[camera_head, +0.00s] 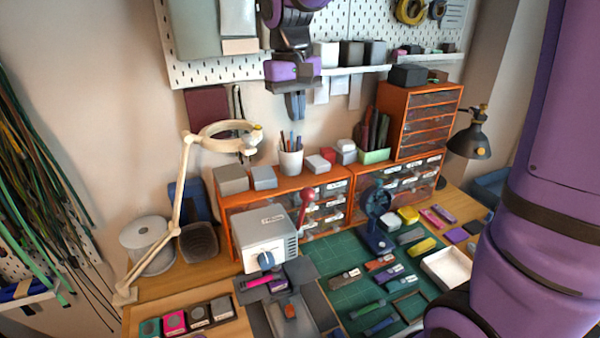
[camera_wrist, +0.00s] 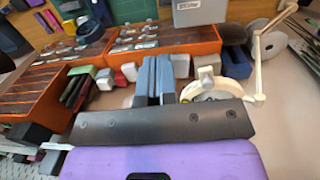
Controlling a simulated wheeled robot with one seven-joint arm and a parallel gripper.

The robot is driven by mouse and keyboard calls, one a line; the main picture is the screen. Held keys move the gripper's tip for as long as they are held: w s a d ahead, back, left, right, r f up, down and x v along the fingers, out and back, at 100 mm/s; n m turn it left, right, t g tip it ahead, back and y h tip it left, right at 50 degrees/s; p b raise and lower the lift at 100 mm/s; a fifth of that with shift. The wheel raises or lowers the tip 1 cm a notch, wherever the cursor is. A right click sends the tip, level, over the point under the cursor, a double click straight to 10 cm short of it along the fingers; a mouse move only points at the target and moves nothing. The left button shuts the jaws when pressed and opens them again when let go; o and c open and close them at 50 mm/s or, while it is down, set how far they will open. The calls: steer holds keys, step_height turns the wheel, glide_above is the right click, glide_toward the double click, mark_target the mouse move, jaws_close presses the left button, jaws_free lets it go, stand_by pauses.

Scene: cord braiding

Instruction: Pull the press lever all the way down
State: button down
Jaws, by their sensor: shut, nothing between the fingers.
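The press is a light grey box (camera_head: 266,236) with a blue knob on its front, standing on the bench. Its lever (camera_head: 306,204) stands up at the right side of the box, with a red knob at its top. My gripper (camera_head: 295,112) hangs shut and empty, fingers down, in front of the pegboard. It is well above the press and lever in the picture and apart from both. In the wrist view my fingers (camera_wrist: 155,78) lie together, and the grey press (camera_wrist: 198,12) is cut by the top edge. I cannot make out the lever there.
Orange drawer units (camera_head: 345,205) stand behind the press, with a pen cup (camera_head: 291,160) and small boxes on top. A ring lamp (camera_head: 228,136) on a jointed arm stands at left. A dark blue stand (camera_head: 376,212) is on the green mat (camera_head: 345,262) at right.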

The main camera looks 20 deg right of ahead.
steer(key=w+f, duration=0.1)
steer(key=w+a, duration=0.1)
steer(key=shift+w+a+f+g, duration=0.1)
steer(key=shift+w+f+g, duration=0.2)
steer(key=shift+w+f, duration=0.1)
steer(key=shift+f, duration=0.15)
steer(key=s+d+f, duration=0.1)
steer(key=s+f, duration=0.3)
steer(key=f, duration=0.7)
steer(key=shift+s+f, duration=0.3)
steer(key=shift+f, duration=0.1)
steer(key=shift+d, duration=0.1)
